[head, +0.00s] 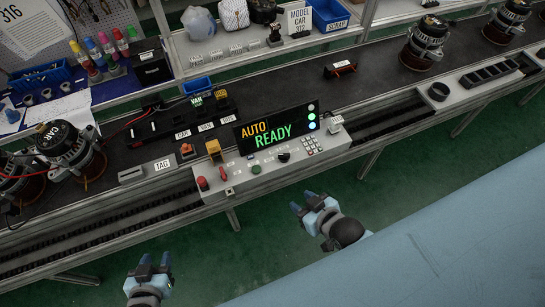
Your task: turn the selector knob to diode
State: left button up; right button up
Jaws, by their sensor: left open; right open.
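The control panel (240,183) is a light grey box on the near side of the line. A black selector knob (284,157) sits on its top, right of the middle. Its labels are too small to read. A display (277,128) behind the panel reads AUTO READY. My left gripper (148,265) is open and empty over the green floor, left of and nearer than the panel. My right gripper (309,204) is open and empty, below and slightly right of the knob, apart from the panel.
The panel also carries a red button (202,183), a green button (255,169) and a keypad (312,146). A yellow-orange device (214,150) stands behind its left end. Alternators (68,150) stand left and far right on the conveyor. The floor (245,245) in front is free.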

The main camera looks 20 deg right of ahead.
aim_at(284, 158)
jog(key=z, duration=0.8)
